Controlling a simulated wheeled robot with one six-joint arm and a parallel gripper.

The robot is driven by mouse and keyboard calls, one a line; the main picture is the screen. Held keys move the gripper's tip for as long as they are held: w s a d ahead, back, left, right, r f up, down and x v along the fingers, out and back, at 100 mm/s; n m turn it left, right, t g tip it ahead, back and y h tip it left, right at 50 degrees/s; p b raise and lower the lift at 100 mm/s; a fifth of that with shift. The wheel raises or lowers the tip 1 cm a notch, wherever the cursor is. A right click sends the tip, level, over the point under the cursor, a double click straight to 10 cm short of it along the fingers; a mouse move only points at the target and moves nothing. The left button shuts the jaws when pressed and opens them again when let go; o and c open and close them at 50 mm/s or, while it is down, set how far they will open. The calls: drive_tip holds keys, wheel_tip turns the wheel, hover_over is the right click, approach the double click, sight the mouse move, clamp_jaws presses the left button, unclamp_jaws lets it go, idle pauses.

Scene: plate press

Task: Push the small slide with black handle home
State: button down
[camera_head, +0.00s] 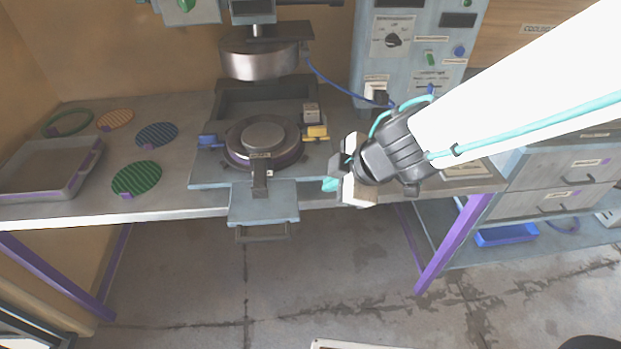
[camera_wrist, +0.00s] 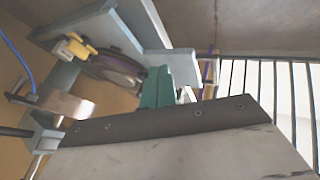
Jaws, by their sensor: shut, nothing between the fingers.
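The small slide (camera_head: 263,202) is a blue-grey plate sticking out from the front of the press, past the table edge. Its dark bar handle (camera_head: 262,236) is at the near end, over the floor. My gripper (camera_head: 332,184) is shut and empty, right of the slide near the table's front edge, apart from it. In the wrist view the teal fingertips (camera_wrist: 157,88) are together, with the press behind them. The press base (camera_head: 200,178) carries a round dark mould (camera_head: 240,150) with a dark labelled grip at its front.
A yellow clamp (camera_head: 316,132) and a blue clamp (camera_head: 208,140) flank the mould, below the raised metal press head (camera_head: 258,60). Coloured discs, including a green one (camera_head: 137,178), and a tray (camera_head: 50,190) lie at left. A control box (camera_head: 415,60) stands behind. Floor in front is open.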

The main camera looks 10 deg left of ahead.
sight(309, 179)
drive_tip(key=shift+w+a+f, duration=0.9)
drive_tip(key=shift+w+f, duration=0.4)
drive_tip(key=shift+w+a+f, duration=0.95)
drive_tip(key=shift+w+f, duration=0.3)
drive_tip(key=shift+w+a+f, duration=0.9)
drive_tip(key=shift+w+f, duration=0.4)
drive_tip(key=shift+w+a, duration=0.1)
